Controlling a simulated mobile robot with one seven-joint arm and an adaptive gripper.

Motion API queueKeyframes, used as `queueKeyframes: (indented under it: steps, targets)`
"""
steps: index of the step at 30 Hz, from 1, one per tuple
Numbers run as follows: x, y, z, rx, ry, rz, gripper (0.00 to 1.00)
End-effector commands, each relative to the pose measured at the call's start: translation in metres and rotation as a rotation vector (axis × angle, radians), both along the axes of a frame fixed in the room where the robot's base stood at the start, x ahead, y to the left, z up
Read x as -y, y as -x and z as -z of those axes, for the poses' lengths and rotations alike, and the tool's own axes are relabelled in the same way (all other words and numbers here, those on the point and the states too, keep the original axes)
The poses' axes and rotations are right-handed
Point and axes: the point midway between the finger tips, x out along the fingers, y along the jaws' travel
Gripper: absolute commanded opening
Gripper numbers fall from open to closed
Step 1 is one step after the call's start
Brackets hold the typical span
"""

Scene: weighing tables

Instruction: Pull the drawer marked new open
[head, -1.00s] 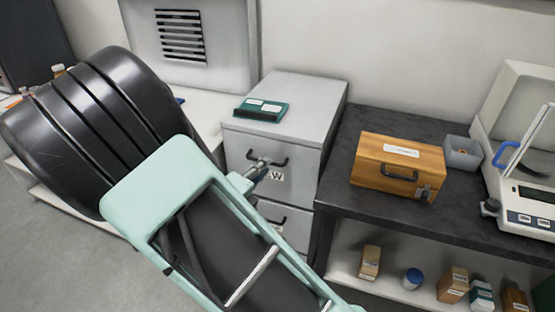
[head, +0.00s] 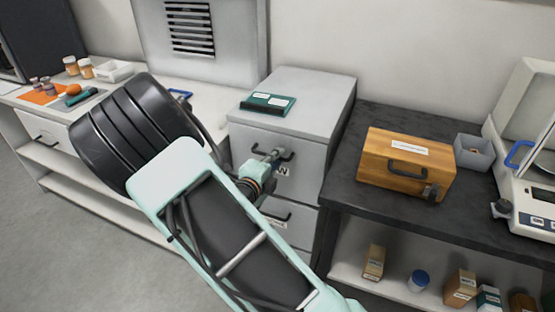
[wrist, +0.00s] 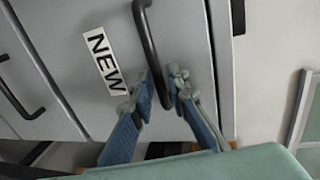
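The drawer marked NEW (wrist: 83,38) is the top one of the grey cabinet (head: 310,105); it appears shut. Its white NEW label (wrist: 105,62) is left of the dark bar handle (wrist: 146,36) in the wrist view. The handle also shows in the head view (head: 288,155). My gripper (wrist: 162,82) is at the drawer front, with one finger on each side of the handle's lower end in the wrist view. The fingers are close to the bar, but I cannot tell whether they press on it. My arm hides part of the drawer front in the head view.
A lower drawer with its own handle (wrist: 18,98) lies below. To the right, a dark table (head: 345,180) bears a wooden box (head: 385,165), a grey bin (head: 474,153) and a balance. A white bench stands left; open floor lies in front.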

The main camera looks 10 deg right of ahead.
Motion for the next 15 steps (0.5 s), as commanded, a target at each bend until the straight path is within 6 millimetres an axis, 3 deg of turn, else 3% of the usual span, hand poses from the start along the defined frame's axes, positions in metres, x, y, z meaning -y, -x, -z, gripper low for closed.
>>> queueKeyframes:
  steps: [10,15]
  targets:
    - [0.0027,-0.0036,0.0006,0.001,-0.001,0.0,0.15]
    - [0.0026,-0.0034,0.0007,0.001,-0.001,0.0,0.0]
